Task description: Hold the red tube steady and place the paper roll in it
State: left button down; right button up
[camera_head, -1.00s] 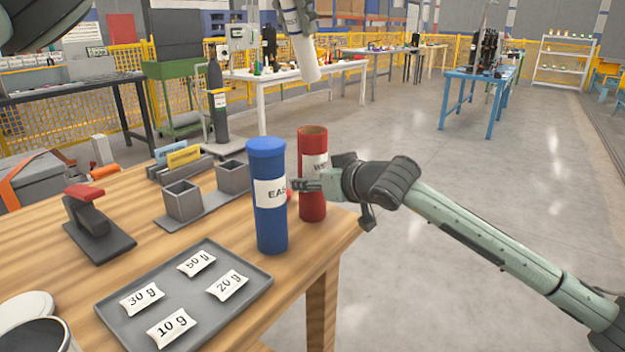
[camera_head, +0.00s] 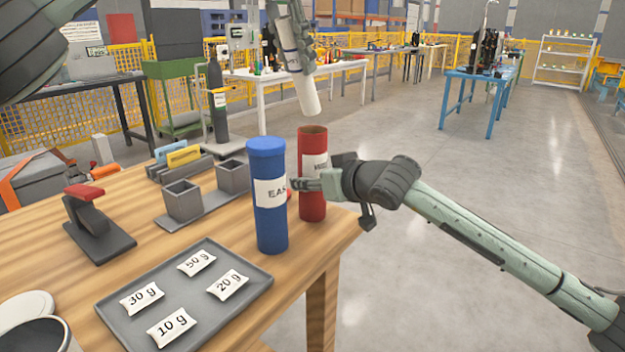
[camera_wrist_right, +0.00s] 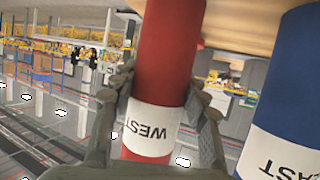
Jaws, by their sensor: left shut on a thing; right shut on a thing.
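The red tube (camera_head: 313,195) stands upright and open-topped near the right edge of the wooden table, behind and right of the capped blue tube (camera_head: 268,215). My right gripper (camera_head: 297,185) is shut on the red tube; in the right wrist view its fingers (camera_wrist_right: 165,110) lie on both sides of it, by the "WEST" label. The white paper roll (camera_head: 306,90) hangs above the red tube, slightly tilted, its lower end just over the open mouth and apart from it. My left gripper (camera_head: 292,50) is shut on the roll's upper part.
A grey tray (camera_head: 187,290) with several labelled packets lies in front. Grey square holders (camera_head: 200,195), a red-topped stapler-like tool (camera_head: 95,225) and a white-lidded can (camera_head: 30,325) are also on the table. The blue tube stands close to the red one.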

aim_at(297, 87)
pick_arm(q)
jog(key=shift+f, duration=2.45)
jog(key=c, duration=1.1)
grip_release()
jog(key=shift+f, duration=0.1)
jog(key=v, duration=1.2)
pick_arm(e)
jog(key=o, duration=1.2)
